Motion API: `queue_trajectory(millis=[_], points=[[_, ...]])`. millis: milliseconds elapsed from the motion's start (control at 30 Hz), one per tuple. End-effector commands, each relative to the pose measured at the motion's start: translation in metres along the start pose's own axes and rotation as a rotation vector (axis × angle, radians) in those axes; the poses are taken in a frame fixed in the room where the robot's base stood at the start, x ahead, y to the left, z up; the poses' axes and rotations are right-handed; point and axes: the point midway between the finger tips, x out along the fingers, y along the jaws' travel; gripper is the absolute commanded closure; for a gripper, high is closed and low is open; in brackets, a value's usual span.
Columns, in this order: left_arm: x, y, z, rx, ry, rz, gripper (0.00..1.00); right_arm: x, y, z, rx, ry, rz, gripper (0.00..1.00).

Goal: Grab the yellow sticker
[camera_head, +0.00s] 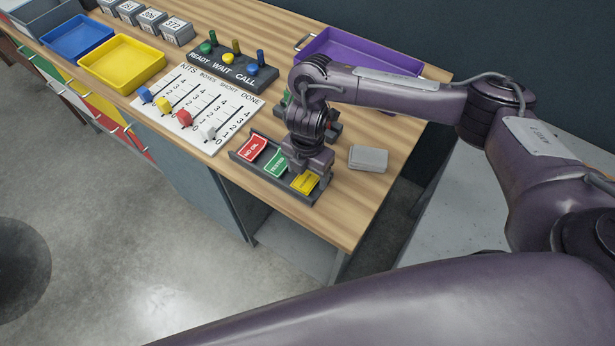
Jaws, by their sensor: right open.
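The yellow sticker (305,182) lies at the right end of a dark narrow tray (245,160) near the front edge of the wooden table. A green sticker (276,162) and a red sticker (252,147) lie beside it in the same tray. My right gripper (301,172) points down just over the yellow sticker, at its upper left side. It is open, and its fingertips partly cover the sticker's far edge. I cannot tell whether the fingers touch it. My left gripper is not in view.
A grey block (368,158) lies right of the tray. Left of the tray is a white board (196,108) with coloured sliders. Behind are a dark lever panel (226,68) and a purple tray (372,50). Yellow (122,63) and blue (77,37) trays stand at the left.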

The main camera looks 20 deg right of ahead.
Motion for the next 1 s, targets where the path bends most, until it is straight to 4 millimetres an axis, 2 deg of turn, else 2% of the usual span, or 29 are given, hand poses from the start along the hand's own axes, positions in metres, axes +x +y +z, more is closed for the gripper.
queue_trajectory(millis=[167,667,1000], points=[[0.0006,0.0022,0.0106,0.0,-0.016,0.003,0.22,0.0019,-0.0001,0.0,0.0,0.0,0.0,0.29],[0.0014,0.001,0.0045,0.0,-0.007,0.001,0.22,0.0049,-0.0001,0.0,0.0,0.0,0.0,0.3],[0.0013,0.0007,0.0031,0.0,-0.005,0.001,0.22,0.0048,-0.0001,0.0,0.0,0.0,0.0,0.75]])
